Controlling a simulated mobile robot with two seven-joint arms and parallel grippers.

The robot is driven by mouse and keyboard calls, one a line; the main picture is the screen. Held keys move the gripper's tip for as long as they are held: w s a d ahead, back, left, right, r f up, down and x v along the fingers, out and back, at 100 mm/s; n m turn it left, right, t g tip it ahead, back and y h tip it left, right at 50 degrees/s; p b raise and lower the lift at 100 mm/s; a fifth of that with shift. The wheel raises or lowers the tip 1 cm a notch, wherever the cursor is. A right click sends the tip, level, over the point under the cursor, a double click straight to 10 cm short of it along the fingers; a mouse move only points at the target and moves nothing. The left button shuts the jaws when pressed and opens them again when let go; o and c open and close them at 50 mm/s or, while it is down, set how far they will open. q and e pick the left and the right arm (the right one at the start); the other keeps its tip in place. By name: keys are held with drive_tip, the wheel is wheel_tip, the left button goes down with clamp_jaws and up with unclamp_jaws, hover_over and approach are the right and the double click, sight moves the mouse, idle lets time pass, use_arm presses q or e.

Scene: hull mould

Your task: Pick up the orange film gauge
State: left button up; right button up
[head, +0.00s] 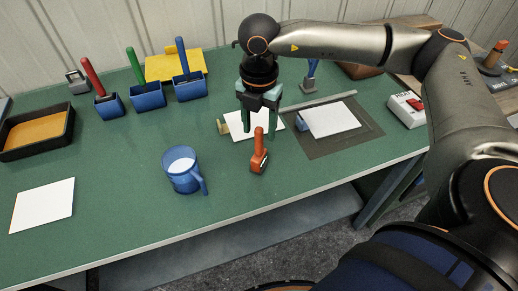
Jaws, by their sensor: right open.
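The orange film gauge (259,161) stands on the green bench near its front edge, with a darker orange-red grip rising from its base. My right gripper (259,122) points down behind and above the gauge in the head view. My left gripper is out of view.
A blue mug (183,172) with white contents stands left of the gauge. White sheets (330,119) lie behind and right, one on a dark mat (365,132). Blue holders (147,96) with coloured handles and a black tray (62,141) stand at left. Bench front centre is clear.

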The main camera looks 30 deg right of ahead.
drive_tip(key=shift+f, duration=0.7)
clamp_jaws()
